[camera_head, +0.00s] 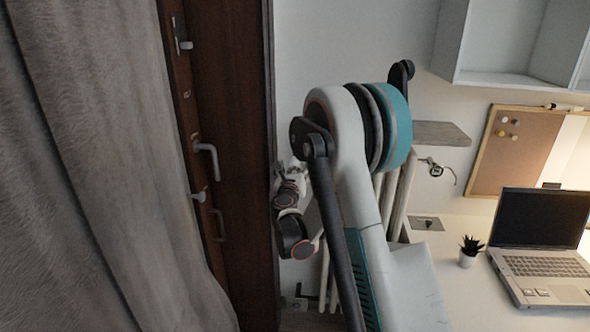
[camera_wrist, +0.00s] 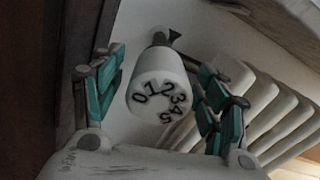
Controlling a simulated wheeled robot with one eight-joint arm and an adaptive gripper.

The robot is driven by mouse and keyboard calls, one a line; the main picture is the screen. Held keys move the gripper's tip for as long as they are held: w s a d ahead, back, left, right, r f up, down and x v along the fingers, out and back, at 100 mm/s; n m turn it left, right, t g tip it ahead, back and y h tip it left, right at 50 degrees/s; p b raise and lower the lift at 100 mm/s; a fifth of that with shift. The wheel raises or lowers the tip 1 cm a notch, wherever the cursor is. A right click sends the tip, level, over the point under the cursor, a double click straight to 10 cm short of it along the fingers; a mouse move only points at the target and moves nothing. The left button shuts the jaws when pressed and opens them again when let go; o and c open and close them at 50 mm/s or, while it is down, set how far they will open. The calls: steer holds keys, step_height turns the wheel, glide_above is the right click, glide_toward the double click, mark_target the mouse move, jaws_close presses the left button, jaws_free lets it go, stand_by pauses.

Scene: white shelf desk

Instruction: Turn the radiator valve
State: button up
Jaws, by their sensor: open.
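The radiator valve (camera_wrist: 157,85) is a white round knob with black numbers on its face, in the middle of the wrist view. My gripper (camera_wrist: 160,100) is open, with one teal-padded finger to the left of the knob and the other to the right. The knob appears between the fingers, with gaps on both sides; I cannot tell how deep it sits. The white radiator (camera_wrist: 265,105) is to the right in the wrist view. In the head view the radiator (camera_head: 398,195) is partly hidden behind my arm, and I cannot make out the knob clearly.
A dark wooden door (camera_head: 235,150) and a grey curtain (camera_head: 100,180) are on the left. A wooden shelf (camera_head: 440,133) juts out above the radiator. A white desk (camera_head: 450,285) on the right holds a laptop (camera_head: 545,245) and a small potted plant (camera_head: 469,252).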

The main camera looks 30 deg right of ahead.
steer(key=c, duration=1)
steer(key=shift+c, duration=0.2)
steer(key=shift+n, duration=0.4)
steer(key=n, duration=0.3)
steer(key=shift+a+b, duration=0.1)
steer(key=shift+b, duration=0.25)
steer(key=shift+f+n, duration=0.1)
steer(key=shift+n, duration=2.4)
steer(key=o, duration=1)
steer(key=shift+w, duration=0.1)
steer(key=shift+o, duration=0.2)
